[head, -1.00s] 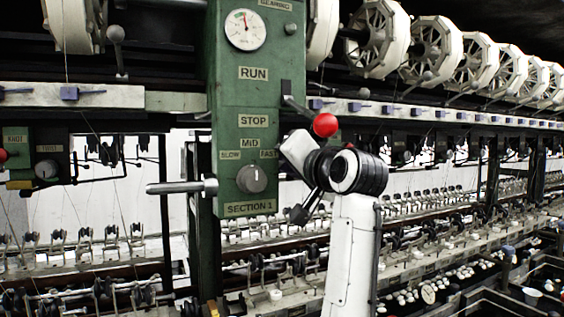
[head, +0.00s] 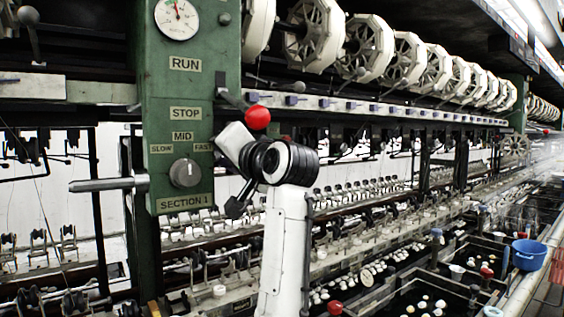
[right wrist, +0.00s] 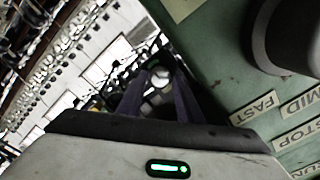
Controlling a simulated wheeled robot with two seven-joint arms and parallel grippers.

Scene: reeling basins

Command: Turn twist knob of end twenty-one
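My right gripper (head: 238,200) hangs just right of the green section 1 panel in the head view, with its dark tips low beside the panel edge. In the right wrist view its two dark fingers (right wrist: 158,80) stand apart, and I see nothing held between them. A grey selector knob (head: 186,173) sits on that panel between the SLOW and FAST labels; it also shows large in the right wrist view (right wrist: 290,35). I cannot make out which unit is end twenty-one, and its twist knob cannot be told apart. My left gripper is not in view.
The green panel (head: 160,100) stands close on the left, with a metal rod (head: 105,184) sticking out left. A red ball knob (head: 257,117) shows just above my right wrist. White reels (head: 370,48) line the top. Basins and a blue bowl (head: 528,254) lie at right.

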